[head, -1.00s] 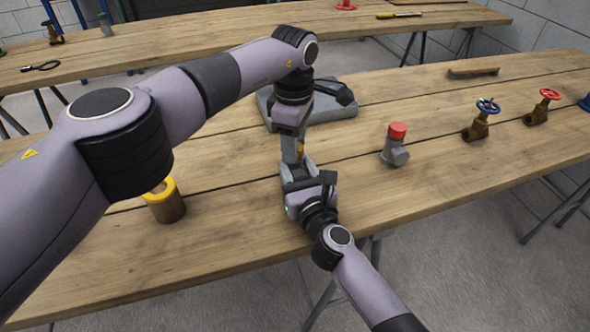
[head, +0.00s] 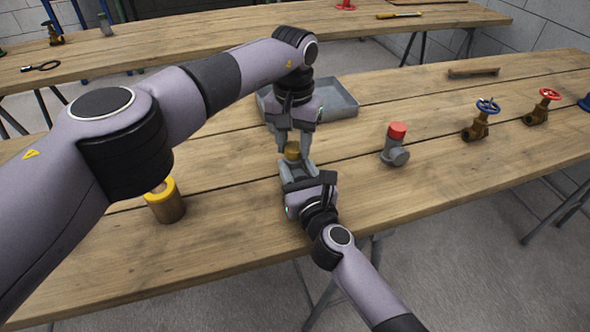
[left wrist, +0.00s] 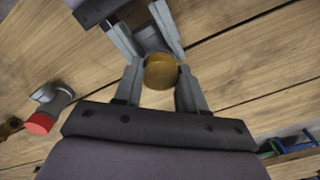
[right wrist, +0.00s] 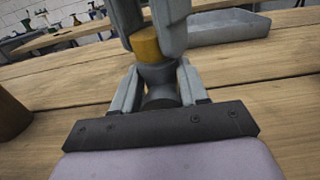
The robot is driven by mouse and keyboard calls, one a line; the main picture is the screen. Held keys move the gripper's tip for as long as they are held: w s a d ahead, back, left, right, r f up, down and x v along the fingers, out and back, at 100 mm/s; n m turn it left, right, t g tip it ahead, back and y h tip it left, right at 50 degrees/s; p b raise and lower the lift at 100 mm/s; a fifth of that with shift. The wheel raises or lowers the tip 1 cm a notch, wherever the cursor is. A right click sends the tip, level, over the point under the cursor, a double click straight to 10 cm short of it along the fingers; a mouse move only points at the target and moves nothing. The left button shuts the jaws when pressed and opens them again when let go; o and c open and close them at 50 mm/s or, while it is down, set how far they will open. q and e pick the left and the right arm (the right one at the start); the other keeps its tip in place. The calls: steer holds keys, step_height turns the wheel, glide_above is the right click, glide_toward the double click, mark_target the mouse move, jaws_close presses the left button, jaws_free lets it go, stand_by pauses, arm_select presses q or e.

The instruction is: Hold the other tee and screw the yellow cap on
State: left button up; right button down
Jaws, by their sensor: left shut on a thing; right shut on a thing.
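The yellow cap (head: 292,151) sits at the top of a grey tee (right wrist: 158,84) on the near bench. My left gripper (head: 294,143) comes down from above and is shut on the cap, which also shows in the left wrist view (left wrist: 161,72) and in the right wrist view (right wrist: 145,45). My right gripper (head: 297,170) is shut on the tee from the front edge side. The jaws hide much of the tee. Whether the threads are engaged cannot be seen. Another grey tee (head: 394,153) with a red cap (head: 397,131) stands to the right.
A grey tray (head: 335,103) lies just behind my grippers. A brown cylinder with a yellow rim (head: 168,207) stands at the left. Valves with a blue wheel (head: 487,106) and a red wheel (head: 550,95) stand at the right.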

arm_select(q)
steer(key=shift+m, duration=1.1)
steer(key=o, duration=1.2)
steer(key=shift+c, duration=0.2)
